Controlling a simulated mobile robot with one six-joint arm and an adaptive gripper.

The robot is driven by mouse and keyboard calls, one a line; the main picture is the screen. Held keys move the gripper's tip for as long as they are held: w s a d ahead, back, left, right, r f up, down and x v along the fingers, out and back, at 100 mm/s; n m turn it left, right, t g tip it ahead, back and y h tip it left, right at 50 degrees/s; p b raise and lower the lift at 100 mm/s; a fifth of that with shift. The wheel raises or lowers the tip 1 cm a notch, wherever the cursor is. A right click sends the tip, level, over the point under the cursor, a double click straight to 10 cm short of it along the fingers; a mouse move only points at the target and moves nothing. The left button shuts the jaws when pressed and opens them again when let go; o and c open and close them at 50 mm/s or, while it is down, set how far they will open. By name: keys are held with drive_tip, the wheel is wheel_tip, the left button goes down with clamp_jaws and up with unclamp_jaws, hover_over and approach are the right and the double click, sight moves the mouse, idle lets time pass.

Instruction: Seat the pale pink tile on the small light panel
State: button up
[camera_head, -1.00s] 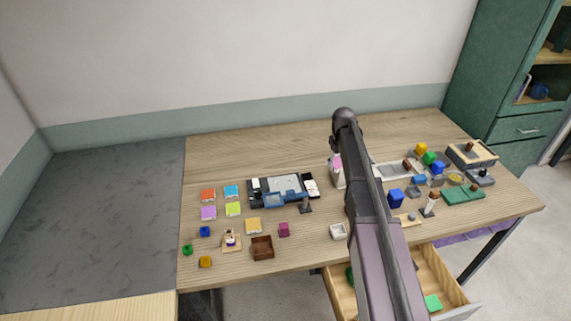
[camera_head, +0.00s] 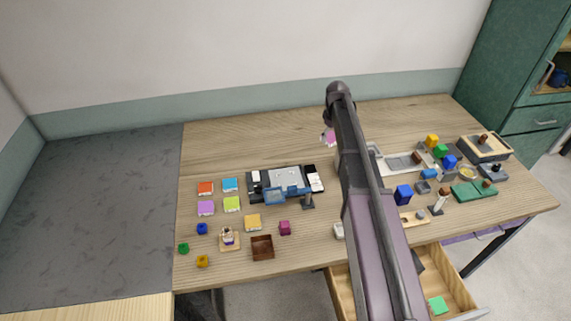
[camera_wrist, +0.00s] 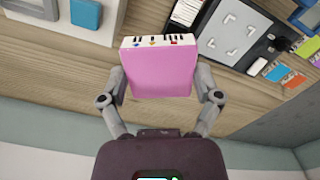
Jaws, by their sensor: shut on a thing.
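The pale pink tile (camera_wrist: 160,68) is held between the two fingers of my gripper (camera_wrist: 160,88), seen in the wrist view. Its white edge with small coloured marks faces away from my palm. In the head view the tile (camera_head: 329,137) shows just left of my arm's end, above the back part of the table. A light panel with corner marks (camera_wrist: 232,34) sits in a dark frame beyond the tile in the wrist view. In the head view this panel (camera_head: 284,176) is left of and nearer than the tile, which is apart from it.
A blue-framed piece (camera_head: 275,196) stands at the panel's front edge. Several coloured square tiles (camera_head: 206,208) lie to the left. A grey tray (camera_head: 400,163) and several blocks are right of my arm. An open drawer (camera_head: 440,280) juts out in front. The back table strip is clear.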

sight(286, 180)
drive_tip(key=shift+a, duration=0.1)
drive_tip(key=s+a+f+m+b, duration=0.1)
drive_tip(key=a+f+b, duration=0.2)
drive_tip(key=a, duration=0.2)
drive_tip(key=s+a+f+m+b, duration=0.1)
drive_tip(key=a+f+m+b, duration=0.1)
drive_tip(key=a+f+b, duration=0.2)
drive_tip(key=s+a+f+m+b, duration=0.1)
drive_tip(key=a+f+b, duration=0.3)
drive_tip(key=a, duration=0.2)
drive_tip(key=shift+a+f+m, duration=0.15)
drive_tip(key=shift+f+m, duration=0.1)
drive_tip(key=shift+m, duration=0.05)
drive_tip(key=shift+s+a+f+b, duration=0.2)
drive_tip(key=shift+a+b, duration=0.2)
drive_tip(key=shift+a, duration=0.1)
drive_tip(key=shift+f, duration=0.15)
drive_tip(key=shift+f+b, duration=2.6)
drive_tip(key=shift+b, duration=0.2)
drive_tip(key=o, duration=1)
